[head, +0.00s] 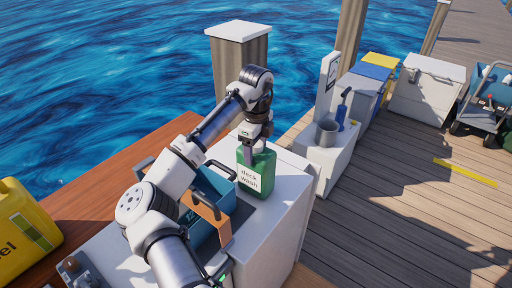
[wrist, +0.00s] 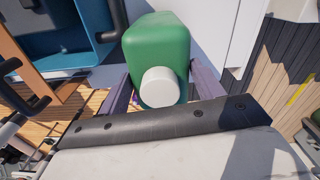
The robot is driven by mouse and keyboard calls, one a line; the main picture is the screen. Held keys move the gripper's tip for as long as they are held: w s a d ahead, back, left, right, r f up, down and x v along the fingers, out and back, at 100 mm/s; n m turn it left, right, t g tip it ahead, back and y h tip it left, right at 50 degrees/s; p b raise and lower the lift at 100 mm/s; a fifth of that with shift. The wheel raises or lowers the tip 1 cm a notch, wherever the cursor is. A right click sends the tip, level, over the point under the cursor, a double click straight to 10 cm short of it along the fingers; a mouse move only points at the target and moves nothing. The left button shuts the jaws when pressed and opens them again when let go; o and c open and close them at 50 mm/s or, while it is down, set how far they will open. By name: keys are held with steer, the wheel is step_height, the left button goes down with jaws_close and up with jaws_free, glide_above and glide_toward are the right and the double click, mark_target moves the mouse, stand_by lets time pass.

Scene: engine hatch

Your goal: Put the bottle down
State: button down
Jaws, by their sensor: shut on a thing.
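The bottle (head: 256,172) is green with a white label reading "deck wash". In the head view it is upright at the white cabinet's top, below my gripper (head: 252,148). In the wrist view the green bottle (wrist: 158,45) has a white cap (wrist: 158,87), and my gripper's fingers (wrist: 158,85) stand on both sides of it. My gripper is shut on the bottle. Whether the bottle's base touches the surface under it I cannot tell.
A blue bin (head: 212,188) with dark handles stands close left of the bottle, beside an orange-brown panel (head: 212,217). The white cabinet top (head: 286,180) is bare to the bottle's right. A yellow jug (head: 20,230) is far left. A grey pot (head: 326,132) stands farther right.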

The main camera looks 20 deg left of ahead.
steer(key=c, duration=0.6)
jaws_free()
steer(key=o, duration=0.3)
steer(key=shift+o, duration=0.2)
steer(key=shift+r, duration=0.1)
